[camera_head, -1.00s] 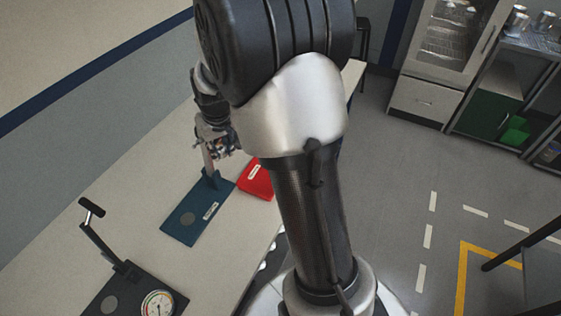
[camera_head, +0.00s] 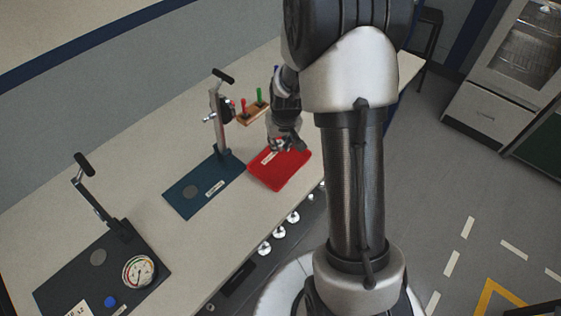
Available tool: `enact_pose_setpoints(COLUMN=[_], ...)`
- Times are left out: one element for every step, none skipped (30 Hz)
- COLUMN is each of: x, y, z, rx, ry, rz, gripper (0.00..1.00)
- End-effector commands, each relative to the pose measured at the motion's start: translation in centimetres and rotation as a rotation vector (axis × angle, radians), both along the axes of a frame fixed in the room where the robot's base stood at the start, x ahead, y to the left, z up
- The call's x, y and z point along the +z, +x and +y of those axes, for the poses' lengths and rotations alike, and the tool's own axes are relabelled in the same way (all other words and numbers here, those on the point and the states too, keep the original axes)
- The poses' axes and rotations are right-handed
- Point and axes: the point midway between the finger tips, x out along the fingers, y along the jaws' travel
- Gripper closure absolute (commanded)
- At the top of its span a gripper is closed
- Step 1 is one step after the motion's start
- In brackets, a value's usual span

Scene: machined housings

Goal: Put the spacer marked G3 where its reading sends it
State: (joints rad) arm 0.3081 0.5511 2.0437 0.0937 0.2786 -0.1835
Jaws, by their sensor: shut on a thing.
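My gripper (camera_head: 286,146) hangs low over the red mat (camera_head: 284,171), on the bench right of the blue-green stand. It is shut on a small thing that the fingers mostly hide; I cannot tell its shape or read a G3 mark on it. A round dial gauge (camera_head: 140,272) with a coloured scale sits on a dark lever stand (camera_head: 75,270) at the lower left. The blue-green lever stand (camera_head: 188,203) has a grey disc on its base and a label. The red mat also bears a white label, too small to read.
A wooden block (camera_head: 253,115) with red and green pegs stands behind the mat. A small blue thing (camera_head: 110,301) and a white card (camera_head: 78,310) lie by the gauge. The bench (camera_head: 140,180) is clear between the stands.

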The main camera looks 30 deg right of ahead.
Motion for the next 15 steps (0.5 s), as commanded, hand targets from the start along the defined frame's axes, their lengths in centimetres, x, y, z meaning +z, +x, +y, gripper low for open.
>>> enact_pose_setpoints(x=[-1.6, -2.2, -2.8, -3.2, -3.5, -3.8, -4.0, -4.1, -4.3, -4.5, -4.7, -5.2, -5.6, -6.1, -6.8], y=[-0.1, 0.0, 0.0, -0.1, 0.0, 0.0, 0.0, 0.0, 0.0, 0.0, 0.0, 0.0, 0.0, 0.0, 0.0], z=[0.0, 0.0, 0.0, 0.0, 0.0, 0.0, 0.0, 0.0, 0.0, 0.0, 0.0, 0.0, 0.0, 0.0, 0.0], rx=[0.000, 0.000, 0.000, 0.000, 0.000, 0.000, 0.000, 0.000, 0.000, 0.000, 0.000, 0.000, 0.000, 0.000, -0.001], ry=[0.002, 0.002, 0.000, 0.000, 0.000, 0.000, 0.000, 0.000, 0.000, 0.000, 0.000, 0.001, 0.000, 0.000, 0.002], rz=[0.004, 0.003, 0.002, 0.002, 0.001, 0.000, -0.001, -0.001, -0.001, 0.000, 0.001, 0.001, 0.001, 0.001, 0.002], gripper=[1.00, 1.00, 1.00, 1.00, 1.00, 1.00, 1.00, 1.00, 1.00, 1.00, 1.00, 1.00, 1.00, 1.00, 1.00])
